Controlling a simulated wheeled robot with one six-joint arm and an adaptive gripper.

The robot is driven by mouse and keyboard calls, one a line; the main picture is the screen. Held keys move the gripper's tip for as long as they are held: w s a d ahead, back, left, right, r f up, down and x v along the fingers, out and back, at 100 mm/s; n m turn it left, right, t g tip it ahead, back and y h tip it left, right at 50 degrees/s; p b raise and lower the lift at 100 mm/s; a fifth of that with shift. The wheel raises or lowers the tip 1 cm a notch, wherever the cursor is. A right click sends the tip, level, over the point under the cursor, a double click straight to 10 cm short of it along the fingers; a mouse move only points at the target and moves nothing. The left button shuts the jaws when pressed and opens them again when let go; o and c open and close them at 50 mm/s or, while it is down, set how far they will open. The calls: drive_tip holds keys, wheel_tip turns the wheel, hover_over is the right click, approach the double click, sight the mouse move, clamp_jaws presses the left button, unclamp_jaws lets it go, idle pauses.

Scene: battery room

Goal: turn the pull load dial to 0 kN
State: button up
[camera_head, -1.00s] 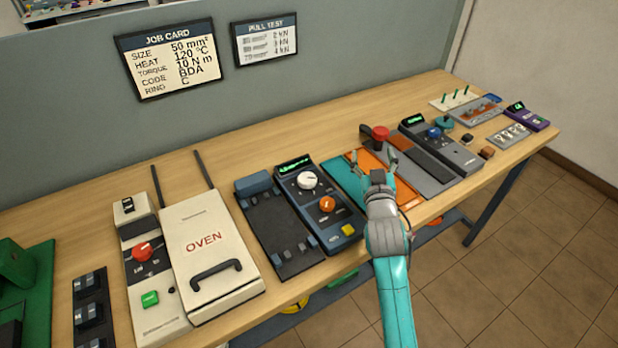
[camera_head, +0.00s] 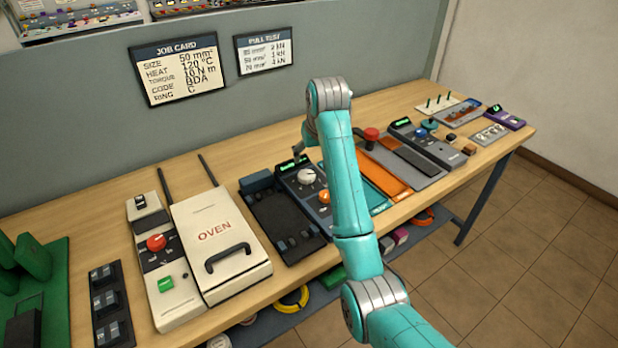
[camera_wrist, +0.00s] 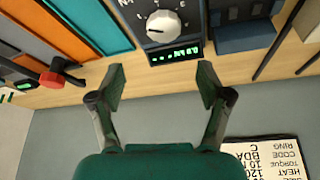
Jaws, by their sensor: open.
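A white dial (camera_head: 306,177) sits on a dark blue unit (camera_head: 284,174) with a lit green display (camera_head: 293,163). In the wrist view the white dial (camera_wrist: 161,25) shows at the top, with tick marks around it and the display (camera_wrist: 176,54) below; I cannot read the digits or markings surely. An orange knob (camera_head: 323,195) is lower on the same unit, partly behind my arm. My gripper (camera_wrist: 162,82) is open and empty, its fingers apart, beyond the display side of the unit and not touching the dial. In the head view it is mostly hidden by my arm.
An oven (camera_head: 218,236) and a dark tray (camera_head: 283,226) lie to the left. A job card (camera_head: 180,68) and pull test card (camera_head: 265,52) hang behind.

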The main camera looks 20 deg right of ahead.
sight(306, 174)
drive_tip(key=x, duration=1)
drive_tip(key=shift+s+a+f, duration=0.25)
drive_tip(key=shift+s+a, duration=0.05)
drive_tip(key=shift+a, duration=0.05)
drive_tip(key=c, duration=1.2)
